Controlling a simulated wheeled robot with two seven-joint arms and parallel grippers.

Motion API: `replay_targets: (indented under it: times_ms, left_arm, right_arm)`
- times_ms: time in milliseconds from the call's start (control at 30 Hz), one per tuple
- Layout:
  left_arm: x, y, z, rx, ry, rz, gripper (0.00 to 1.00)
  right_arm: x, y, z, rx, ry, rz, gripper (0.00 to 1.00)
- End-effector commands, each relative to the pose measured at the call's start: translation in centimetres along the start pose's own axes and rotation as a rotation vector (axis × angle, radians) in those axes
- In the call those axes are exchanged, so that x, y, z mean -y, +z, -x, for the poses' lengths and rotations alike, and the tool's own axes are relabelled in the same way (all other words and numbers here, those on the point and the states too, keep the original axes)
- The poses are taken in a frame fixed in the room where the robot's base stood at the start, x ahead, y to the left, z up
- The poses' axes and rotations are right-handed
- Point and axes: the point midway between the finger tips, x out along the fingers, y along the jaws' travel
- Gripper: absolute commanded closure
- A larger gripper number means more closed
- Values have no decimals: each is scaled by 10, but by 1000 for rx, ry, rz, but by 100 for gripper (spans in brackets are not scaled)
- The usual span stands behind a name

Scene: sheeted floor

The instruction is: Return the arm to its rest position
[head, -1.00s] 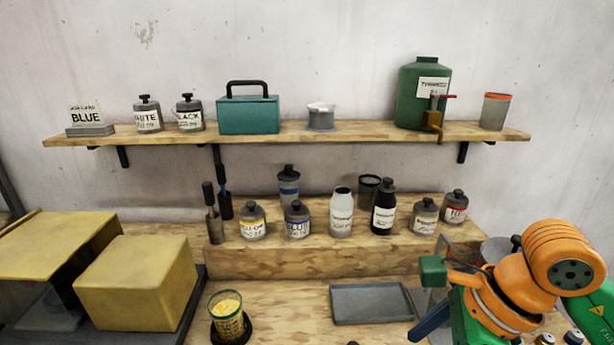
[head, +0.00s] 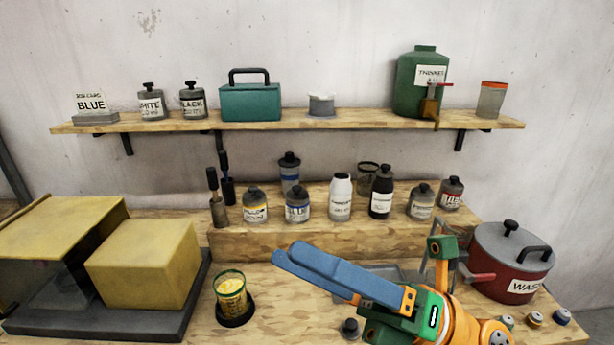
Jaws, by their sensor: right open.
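My right arm (head: 462,322) comes in from the lower right, with orange links and a green wrist. My right gripper (head: 287,256) has long blue fingers pointing left over the workbench. They overlap in this view, and the gripper is open, with nothing visible held between the fingers. It hangs over the grey tray (head: 382,270), which it partly hides. The fingertips are to the right of the cup of yellow paint (head: 231,287), apart from it in the picture. My left gripper is not in view.
A red waste pot (head: 508,262) stands right of my right arm. Several paint bottles, including the white one (head: 341,198), stand on the raised wooden step. A yellow box (head: 143,262) is at left. The wall shelf (head: 340,124) holds a green thinner tank (head: 416,85).

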Motion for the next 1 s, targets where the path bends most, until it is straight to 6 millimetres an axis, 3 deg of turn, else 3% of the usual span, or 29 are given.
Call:
replay_targets:
  times_ms: [67, 100, 167, 233, 333, 400, 500, 600, 800, 1000]
  left_arm:
    - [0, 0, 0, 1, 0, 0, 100]
    - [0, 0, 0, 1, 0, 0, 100]
    - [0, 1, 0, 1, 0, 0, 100]
    - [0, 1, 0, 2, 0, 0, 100]
    - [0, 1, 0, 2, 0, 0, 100]
    - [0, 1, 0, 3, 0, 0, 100]
    - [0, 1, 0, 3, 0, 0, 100]
    - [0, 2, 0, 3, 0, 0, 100]
    - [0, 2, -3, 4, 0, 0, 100]
    - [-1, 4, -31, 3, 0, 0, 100]
  right_arm:
    - [15, 54, 27, 406, 43, -267, 10]
    - [36, 79, 56, 638, 37, -419, 10]
    - [75, 95, 105, 939, -4, -620, 10]
    - [121, 86, 163, 1241, -85, -826, 10]
    - [173, 37, 234, 1594, -235, -1075, 10]
    - [194, -6, 270, 1782, -346, -1213, 10]
    - [207, -68, 305, 1989, -504, -1369, 10]
    - [207, -127, 327, 2152, -660, -1499, 10]
    - [188, -229, 350, 2387, -973, -1704, 10]
    - [270, -281, 400, 2400, -1026, -1697, 10]
